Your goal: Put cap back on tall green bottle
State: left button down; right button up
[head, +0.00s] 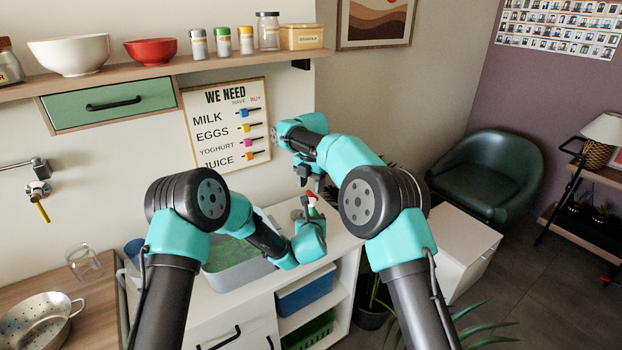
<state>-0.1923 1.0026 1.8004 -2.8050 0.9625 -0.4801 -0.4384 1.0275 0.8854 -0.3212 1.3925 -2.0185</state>
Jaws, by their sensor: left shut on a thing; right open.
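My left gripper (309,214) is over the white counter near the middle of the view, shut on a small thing. A small red-and-white piece (312,198) shows at its jaws; it is too small to tell whether this is the cap or part of a bottle. My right gripper (308,180) is open just above and slightly left of that piece, pointing down, with a small gap seeming to lie between them. I cannot make out a tall green bottle; my arms hide part of the counter.
A grey basin (262,273) with a green inside sits on the white counter (336,236), left of my grippers. A colander (36,323) and a glass (83,262) are on the wooden top at left. A shelf (160,74) with bowls and jars runs above.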

aim_at(311, 200)
jog(key=shift+f, duration=2.85)
jog(key=c, duration=1)
jog(key=shift+o, duration=0.2)
jog(key=shift+m, duration=1.7)
jog(key=o, duration=1)
